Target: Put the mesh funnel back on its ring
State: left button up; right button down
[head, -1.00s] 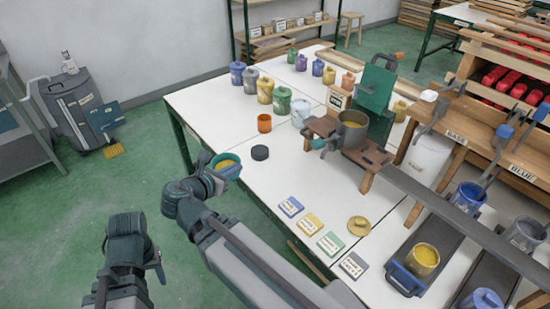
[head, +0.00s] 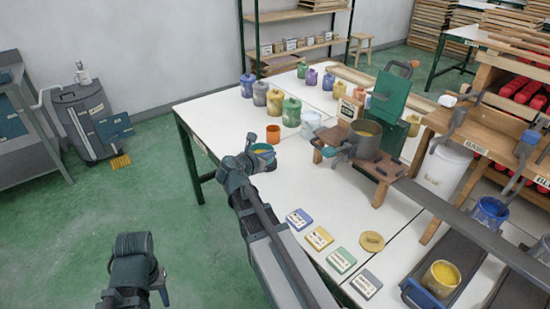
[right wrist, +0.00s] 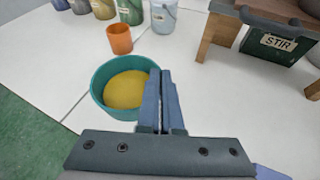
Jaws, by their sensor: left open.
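The mesh funnel, a teal bowl shape with a yellow inside, shows in the head view (head: 264,150) and large in the right wrist view (right wrist: 110,70). My right gripper (head: 258,162) is shut on its near right rim; the fingers (right wrist: 161,98) are close together there. The funnel is over the table's left part, in front of the orange cup (head: 273,133). My left gripper (head: 161,287) is open and empty, low over the floor at the bottom left. I cannot make out a bare ring for the funnel.
A wooden stand (head: 388,174) holds a grey pot (head: 364,140) beside a green STIR box (right wrist: 273,55). Several coloured jugs line the table's back. Labelled cards (head: 319,238) and a round tan disc (head: 371,241) lie at the front. The table between cards and stand is clear.

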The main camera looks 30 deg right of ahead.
jog(key=shift+w+d+f+b, duration=0.45)
jog(key=shift+d+f+b, duration=0.2)
jog(key=shift+d, duration=0.1)
jog(key=shift+w+d+f+b, duration=0.5)
jog(key=shift+d+f+b, duration=0.1)
jog(key=shift+d+f, duration=0.1)
jog(key=shift+w+d+f+b, duration=0.45)
jog(key=shift+d+f+b, duration=0.2)
jog(key=shift+d, duration=0.1)
jog(key=shift+f+b, duration=0.25)
jog(key=shift+b, duration=0.05)
jog(key=c, duration=1.1)
grip_release()
jog(key=shift+r, duration=0.15)
